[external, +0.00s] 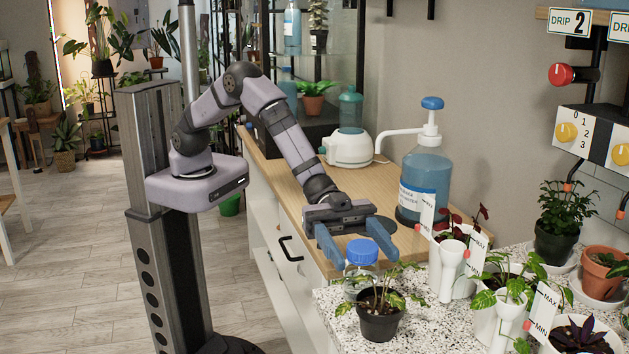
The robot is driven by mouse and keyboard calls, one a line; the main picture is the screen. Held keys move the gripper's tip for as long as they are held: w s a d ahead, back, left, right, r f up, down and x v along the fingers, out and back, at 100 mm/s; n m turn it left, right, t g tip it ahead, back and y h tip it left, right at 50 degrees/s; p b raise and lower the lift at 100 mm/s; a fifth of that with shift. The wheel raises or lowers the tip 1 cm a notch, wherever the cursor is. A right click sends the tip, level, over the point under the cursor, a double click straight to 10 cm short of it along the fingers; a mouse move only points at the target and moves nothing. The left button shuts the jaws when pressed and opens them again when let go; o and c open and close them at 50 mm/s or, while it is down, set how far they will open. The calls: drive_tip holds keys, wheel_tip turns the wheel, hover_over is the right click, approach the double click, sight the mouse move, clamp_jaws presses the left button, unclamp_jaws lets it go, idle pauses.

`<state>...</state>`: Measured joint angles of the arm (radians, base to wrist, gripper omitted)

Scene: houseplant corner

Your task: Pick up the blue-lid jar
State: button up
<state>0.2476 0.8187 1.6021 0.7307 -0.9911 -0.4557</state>
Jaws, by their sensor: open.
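The blue-lid jar stands upright at the left end of the speckled countertop (331,305). Its blue lid (361,250) shows clearly. Its clear body is partly hidden by a small plant in a black pot (380,318) in front of it. My gripper (368,262) is open, with its two blue fingers pointing down towards the jar. In the picture one finger is to the left of the lid and the other to the right. I cannot tell from this view how far the fingertips are from the jar or whether they touch it.
A large blue pump bottle (424,180) and a white humidifier (348,148) stand on the wooden counter (284,180) behind. Several potted plants and white level markers crowd the countertop to the right. A control panel with knobs (590,140) is on the wall at right.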

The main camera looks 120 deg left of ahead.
sight(366, 258)
drive_tip(key=p+x, duration=0.1)
drive_tip(key=x, duration=0.2)
drive_tip(key=shift+s+d+r, duration=0.1)
drive_tip(key=shift+d+r, duration=0.05)
drive_tip(key=shift+r, duration=0.05)
drive_tip(key=shift+x, duration=0.75)
drive_tip(key=shift+f, duration=0.1)
drive_tip(key=c, duration=1.4)
wheel_tip(366, 258, up, 10)
drive_tip(key=shift+r+b, duration=0.1)
drive_tip(key=shift+b, duration=0.2)
